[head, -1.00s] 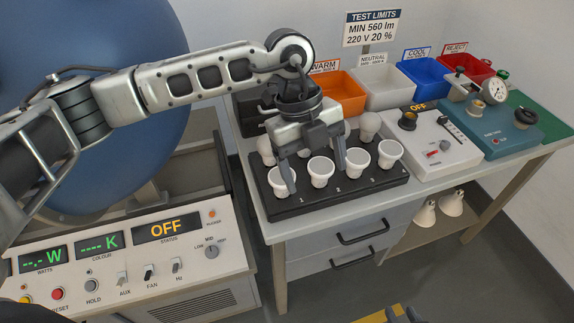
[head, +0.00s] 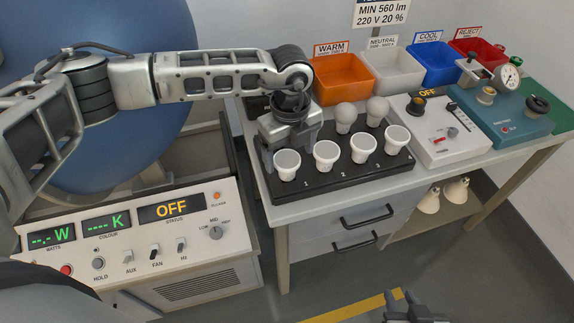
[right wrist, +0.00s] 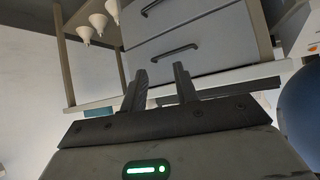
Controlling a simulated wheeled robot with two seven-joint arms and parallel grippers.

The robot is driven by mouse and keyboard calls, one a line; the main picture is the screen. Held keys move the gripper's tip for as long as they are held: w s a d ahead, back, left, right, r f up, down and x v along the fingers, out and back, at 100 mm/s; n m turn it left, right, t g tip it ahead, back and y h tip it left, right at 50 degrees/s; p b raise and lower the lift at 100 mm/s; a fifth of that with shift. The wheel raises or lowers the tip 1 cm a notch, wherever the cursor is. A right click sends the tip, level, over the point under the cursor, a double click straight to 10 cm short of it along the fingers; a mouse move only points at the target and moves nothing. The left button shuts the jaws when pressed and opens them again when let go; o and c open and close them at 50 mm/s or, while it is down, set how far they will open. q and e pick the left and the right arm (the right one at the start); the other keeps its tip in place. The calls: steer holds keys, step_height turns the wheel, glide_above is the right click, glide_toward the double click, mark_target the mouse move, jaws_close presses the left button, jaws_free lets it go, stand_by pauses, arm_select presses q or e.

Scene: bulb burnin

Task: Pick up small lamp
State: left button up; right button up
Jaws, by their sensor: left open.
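A black tray (head: 345,182) on the bench bears a front row of several white cup-shaped lamps, among them the leftmost one (head: 287,164). Two round-headed white lamps stand in its back row, one in the middle (head: 346,117) and one to the right (head: 377,110). My left gripper (head: 290,148) is open, pointing down over the tray's back left, behind the leftmost front lamps. It hides that corner, so I cannot tell whether a lamp is between its fingers. My right gripper (head: 410,305) is low before the bench; the right wrist view shows its fingers (right wrist: 160,88) apart and empty.
Orange (head: 343,80), white (head: 392,75), blue (head: 436,65) and red (head: 478,52) bins stand along the back. A white tester (head: 440,135) and a teal tester (head: 500,115) stand right of the tray. A control panel (head: 140,235) is at left.

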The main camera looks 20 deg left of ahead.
mark_target(287, 159)
arm_select(q)
steer(key=shift+a+f, duration=0.1)
steer(key=shift+f, duration=0.35)
steer(key=f, duration=0.1)
steer(key=f+b, duration=0.2)
steer(key=f, duration=0.1)
steer(key=shift+a, duration=0.25)
steer(key=shift+w+f, duration=0.1)
steer(key=shift+f, duration=0.1)
steer(key=shift+r, duration=0.15)
steer(key=c, duration=0.9)
steer(key=shift+c, duration=0.9)
arm_select(e)
steer(key=shift+w+a+f, duration=0.15)
steer(key=shift+a+f, duration=0.05)
steer(key=shift+f, duration=0.25)
